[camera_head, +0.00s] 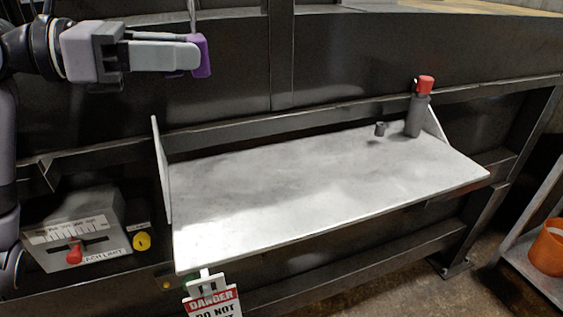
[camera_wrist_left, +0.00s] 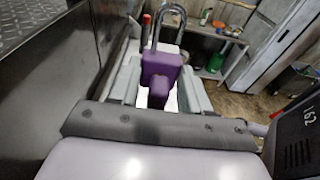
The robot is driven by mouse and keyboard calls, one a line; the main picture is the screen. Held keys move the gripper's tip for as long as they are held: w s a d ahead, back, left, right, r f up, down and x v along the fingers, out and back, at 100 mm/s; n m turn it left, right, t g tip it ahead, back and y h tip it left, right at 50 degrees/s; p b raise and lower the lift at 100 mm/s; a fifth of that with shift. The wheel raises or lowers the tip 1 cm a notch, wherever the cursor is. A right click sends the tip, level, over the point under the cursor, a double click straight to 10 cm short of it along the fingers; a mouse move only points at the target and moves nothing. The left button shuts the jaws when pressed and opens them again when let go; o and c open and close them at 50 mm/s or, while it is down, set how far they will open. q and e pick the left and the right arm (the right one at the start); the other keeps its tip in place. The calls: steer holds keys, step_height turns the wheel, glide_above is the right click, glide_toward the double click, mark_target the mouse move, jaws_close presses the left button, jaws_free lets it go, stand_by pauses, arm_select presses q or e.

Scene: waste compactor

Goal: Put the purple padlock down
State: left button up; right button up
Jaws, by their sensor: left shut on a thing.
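The purple padlock (camera_head: 202,56) is held in my left gripper (camera_head: 190,55), at the upper left of the head view. The gripper is shut on its purple body, and the padlock is in the air, higher than the metal shelf (camera_head: 300,190) and to its upper left. In the left wrist view the padlock (camera_wrist_left: 160,70) sits between the fingers, its grey shackle pointing up. The shelf is a sloping-looking pale plate with a wide bare surface. My right gripper is not in view.
A grey bottle with a red cap (camera_head: 417,108) and a small dark cylinder (camera_head: 380,129) are at the shelf's back right. A grey box with a red lever (camera_head: 75,252) is lower left. A danger tag (camera_head: 213,303) hangs below the shelf's front. An orange bucket (camera_head: 548,248) is far right.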

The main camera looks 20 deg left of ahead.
mark_target(203, 199)
arm_select(q)
steer(key=shift+s+f, duration=0.1)
steer(key=shift+f, duration=0.2)
step_height(203, 199, down, 19)
steer(key=shift+f+b, duration=0.15)
steer(key=shift+b, duration=0.5)
steer(key=shift+f, duration=0.2)
steer(key=o, duration=0.9)
steer(key=shift+o, duration=0.2)
steer(key=shift+r, duration=0.15)
